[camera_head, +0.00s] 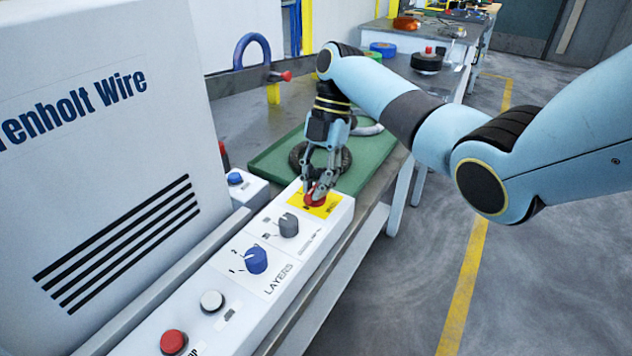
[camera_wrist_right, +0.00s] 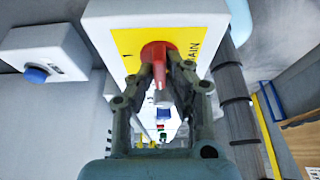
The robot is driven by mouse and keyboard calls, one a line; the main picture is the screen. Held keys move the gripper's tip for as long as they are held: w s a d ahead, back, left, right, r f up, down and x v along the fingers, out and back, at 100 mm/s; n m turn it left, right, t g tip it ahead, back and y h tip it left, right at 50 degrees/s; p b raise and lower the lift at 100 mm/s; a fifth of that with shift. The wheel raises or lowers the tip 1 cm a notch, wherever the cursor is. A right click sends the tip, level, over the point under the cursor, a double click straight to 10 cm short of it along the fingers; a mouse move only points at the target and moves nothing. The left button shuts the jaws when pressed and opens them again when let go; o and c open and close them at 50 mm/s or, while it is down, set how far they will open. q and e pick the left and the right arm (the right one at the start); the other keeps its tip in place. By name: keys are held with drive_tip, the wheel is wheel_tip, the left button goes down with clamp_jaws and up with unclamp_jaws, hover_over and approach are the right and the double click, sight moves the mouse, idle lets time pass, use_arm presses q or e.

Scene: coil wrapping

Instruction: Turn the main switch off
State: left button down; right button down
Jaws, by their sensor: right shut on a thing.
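The main switch (camera_head: 316,197) is a red rotary knob on a yellow plate (camera_head: 328,208) at the far end of the white control panel. In the right wrist view the red knob (camera_wrist_right: 158,52) sits on the yellow plate (camera_wrist_right: 194,45) marked "MAIN". My right gripper (camera_head: 317,190) reaches down from above and is shut on the red knob; its fingers (camera_wrist_right: 160,82) stand on both sides of it in the wrist view. The fingers hide part of the knob, and I cannot tell which position it points to. My left gripper is not in view.
Along the panel sit a grey knob (camera_head: 288,225), a blue layers knob (camera_head: 256,260), a white button (camera_head: 212,301) and a red button (camera_head: 173,342). A green tray (camera_head: 270,162) with a dark coil (camera_head: 343,160) lies behind the gripper. The white machine (camera_head: 90,190) stands left.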

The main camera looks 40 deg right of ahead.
drive_tip(key=c, duration=1.3)
unclamp_jaws()
drive_tip(key=shift+f, duration=0.15)
drive_tip(key=shift+c, duration=0.2)
drive_tip(key=v, duration=0.7)
drive_tip(key=shift+d+r, duration=0.15)
drive_tip(key=shift+r, duration=0.1)
